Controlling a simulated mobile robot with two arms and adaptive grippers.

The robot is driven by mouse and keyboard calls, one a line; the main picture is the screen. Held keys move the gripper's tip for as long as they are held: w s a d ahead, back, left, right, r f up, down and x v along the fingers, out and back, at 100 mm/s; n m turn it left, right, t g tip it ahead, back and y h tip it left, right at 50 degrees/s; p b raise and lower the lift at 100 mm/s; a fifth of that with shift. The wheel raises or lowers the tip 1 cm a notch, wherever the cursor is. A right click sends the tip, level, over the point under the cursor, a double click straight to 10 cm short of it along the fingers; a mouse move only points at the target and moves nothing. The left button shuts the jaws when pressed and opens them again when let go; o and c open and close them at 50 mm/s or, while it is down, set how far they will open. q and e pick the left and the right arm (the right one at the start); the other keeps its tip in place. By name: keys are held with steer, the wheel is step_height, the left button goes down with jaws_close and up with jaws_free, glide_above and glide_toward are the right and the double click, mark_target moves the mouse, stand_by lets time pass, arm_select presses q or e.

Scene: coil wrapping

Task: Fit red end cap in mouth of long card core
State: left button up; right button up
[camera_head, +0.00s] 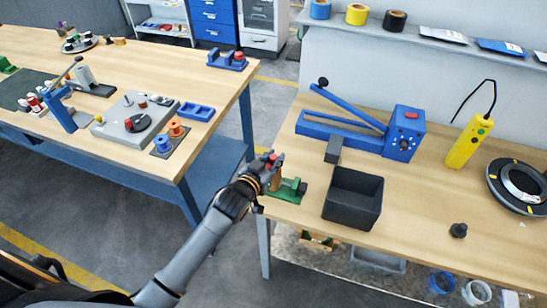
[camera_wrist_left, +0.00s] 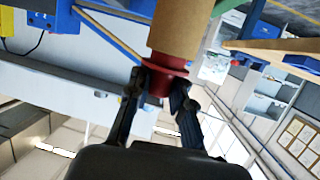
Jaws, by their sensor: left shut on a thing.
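The card core (camera_head: 276,179) is a short stretch of brown tube above a green holder (camera_head: 289,191) at the left end of the right bench. My left gripper (camera_head: 268,162) is at the top of the core. In the left wrist view, the gripper (camera_wrist_left: 160,90) is shut on the red end cap (camera_wrist_left: 165,80), with one dark finger on each side. How deep the cap sits is hidden. My right gripper is not in view.
A black open bin (camera_head: 352,198) stands right of the holder, with a small dark block (camera_head: 333,149) behind it. A blue lever tool (camera_head: 360,130) and a yellow pendant (camera_head: 469,143) stand farther back. A floor gap separates this bench from the left bench (camera_head: 110,60).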

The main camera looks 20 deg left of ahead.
arm_select(q)
steer(key=shift+f+b, duration=0.35)
steer(key=shift+f, duration=0.2)
steer(key=o, duration=0.9)
steer(key=shift+s, duration=0.15)
steer(key=v, duration=1.1)
steer(key=shift+s+a+r, duration=0.1)
steer(key=shift+s+r, duration=0.15)
steer(key=shift+s, duration=0.1)
